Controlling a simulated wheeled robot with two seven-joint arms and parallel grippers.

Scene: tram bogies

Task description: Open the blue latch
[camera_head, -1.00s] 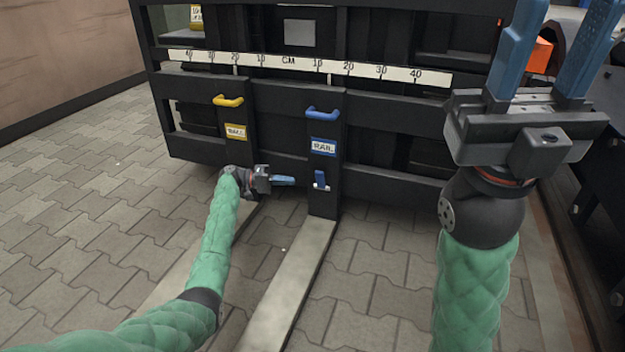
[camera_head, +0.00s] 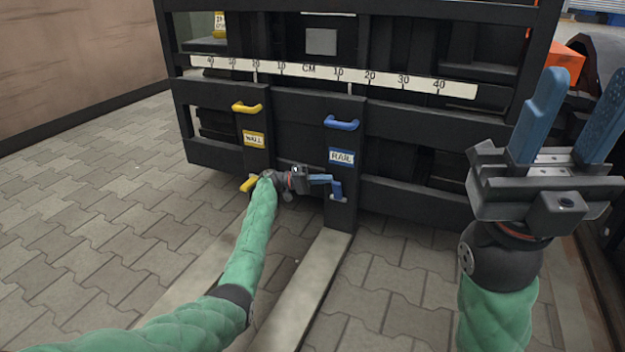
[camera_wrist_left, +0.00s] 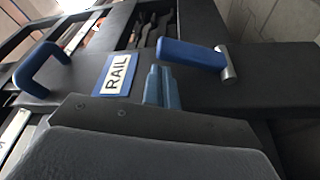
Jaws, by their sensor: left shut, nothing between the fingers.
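The blue latch (camera_head: 337,190) is a small lever on the right black post of the forks' carriage, below the "RAIL" label (camera_head: 341,157). In the left wrist view the blue latch (camera_wrist_left: 188,53) points from its silver pivot (camera_wrist_left: 227,62) toward that label, so it stands upright. My left gripper (camera_head: 322,179) is shut and empty, close beside the latch on its left. In the left wrist view its blue fingertips (camera_wrist_left: 157,84) lie together by the lever; I cannot tell if they touch it. My right gripper (camera_head: 572,118) is open and raised at the right, away from the latch.
A blue handle (camera_head: 341,123) is above the label. The left post has a yellow handle (camera_head: 247,108), a "WALL" label (camera_head: 254,139) and a yellow latch (camera_head: 248,184). A pale fork (camera_head: 305,295) runs along the paved floor. A centimetre scale (camera_head: 308,71) crosses above.

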